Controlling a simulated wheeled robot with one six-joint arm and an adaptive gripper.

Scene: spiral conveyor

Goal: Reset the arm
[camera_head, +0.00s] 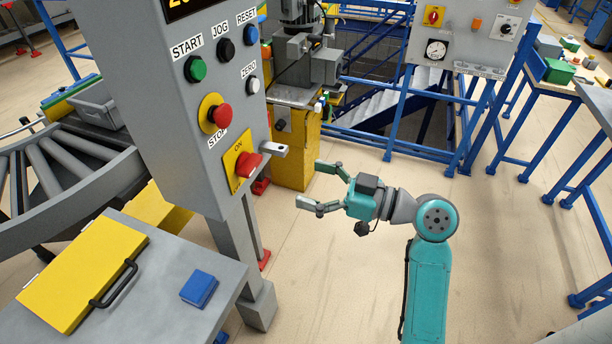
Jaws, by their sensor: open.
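My gripper (318,189) is open and empty. Its two grey fingers point left, toward the grey control panel (168,130), with clear floor below them. The teal arm rises from the bottom of the view, right of centre, and bends left at the wrist. The gripper is apart from the panel in the picture. The red rotary switch (249,164) on its yellow plate is the nearest control, to the left of the fingers.
The panel has a red stop button (221,115) and several smaller buttons. A grey table (175,262) with a yellow lid (85,272) and blue block (199,288) stands lower left. A roller conveyor (60,165) is at left. Blue frames (405,110) stand behind. Floor (330,270) around the arm is clear.

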